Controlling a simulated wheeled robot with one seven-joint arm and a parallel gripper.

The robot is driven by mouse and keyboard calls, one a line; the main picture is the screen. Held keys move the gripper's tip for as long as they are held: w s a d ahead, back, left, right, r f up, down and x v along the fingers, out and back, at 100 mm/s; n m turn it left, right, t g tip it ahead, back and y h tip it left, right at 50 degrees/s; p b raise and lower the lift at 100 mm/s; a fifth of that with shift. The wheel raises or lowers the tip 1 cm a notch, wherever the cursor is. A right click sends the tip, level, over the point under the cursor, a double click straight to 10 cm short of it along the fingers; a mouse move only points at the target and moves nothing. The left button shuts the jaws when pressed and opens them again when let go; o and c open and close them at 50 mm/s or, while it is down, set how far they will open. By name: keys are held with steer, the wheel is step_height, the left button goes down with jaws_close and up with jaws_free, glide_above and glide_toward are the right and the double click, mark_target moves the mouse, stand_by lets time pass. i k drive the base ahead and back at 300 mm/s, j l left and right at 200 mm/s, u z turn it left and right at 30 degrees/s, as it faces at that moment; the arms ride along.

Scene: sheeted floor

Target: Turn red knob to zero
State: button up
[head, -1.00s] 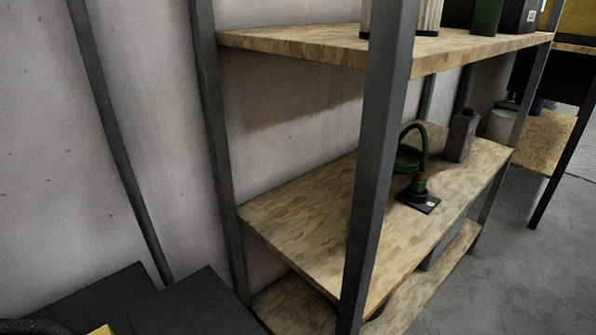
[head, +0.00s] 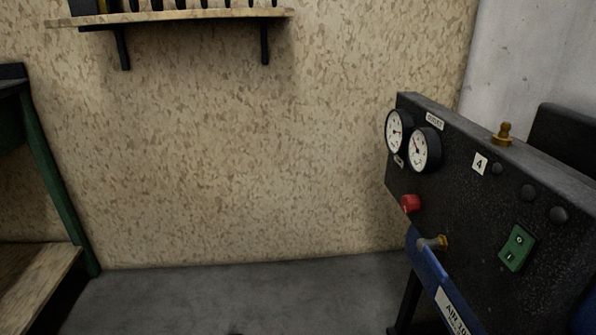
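The red knob (head: 411,204) sits on the front of a black control panel (head: 470,200) at the right of the head view. It is below two round white-faced gauges, the left one (head: 397,131) and the right one (head: 424,150). I cannot read the knob's setting or the gauge scales at this size. My gripper is not in view.
A wall shelf (head: 180,15) hangs above. A wooden bench (head: 35,285) stands at left. Grey floor (head: 250,295) between is clear.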

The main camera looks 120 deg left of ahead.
mark_target(409, 204)
steer(key=l+u, duration=0.15)
steer(key=u, duration=2.95)
steer(key=i+j+u, duration=0.25)
steer(key=u, duration=0.15)
steer(key=i+j+u, duration=0.45)
steer(key=k+l, duration=0.05)
steer(key=k, duration=0.05)
